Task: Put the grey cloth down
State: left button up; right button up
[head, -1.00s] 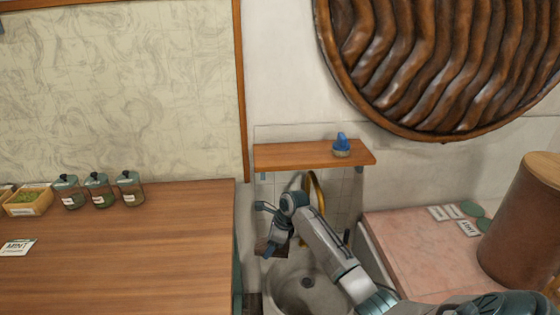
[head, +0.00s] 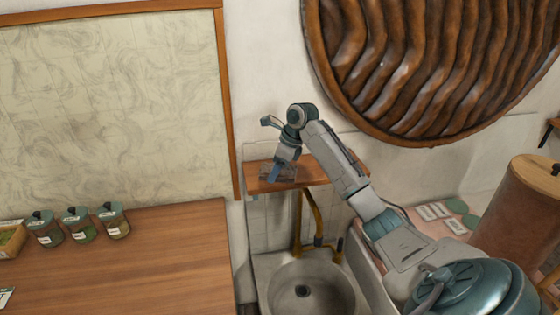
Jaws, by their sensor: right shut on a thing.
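My right gripper (head: 276,176) points down over the left part of the small wooden wall shelf (head: 254,187). Its jaws are shut on a small grey patch, which looks like the grey cloth (head: 291,173). The cloth is at the shelf top, partly covered by the fingers. I cannot tell whether it rests on the wood or hangs just above it. My left gripper is not in view.
Below the shelf are a round sink (head: 303,290) and a brass tap (head: 299,222). A wooden counter (head: 150,260) with several lidded jars (head: 78,224) is at left. A brown cylinder (head: 518,215) stands at right.

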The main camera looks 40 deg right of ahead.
jog(key=w+d, duration=0.2)
jog(key=w+d+p, duration=0.1)
jog(key=d, duration=0.1)
jog(key=w+d+f+p, duration=0.1)
jog(key=w+d, duration=0.1)
jog(key=shift+w+d, duration=0.3)
jog(key=shift+d, duration=0.05)
notch_tip(320, 180, down, 3)
jog(key=shift+f+p, duration=0.1)
jog(key=shift+p, duration=0.95)
jog(key=shift+f, duration=0.2)
jog(key=o, duration=0.9)
jog(key=shift+f, duration=0.1)
jog(key=shift+o, duration=0.2)
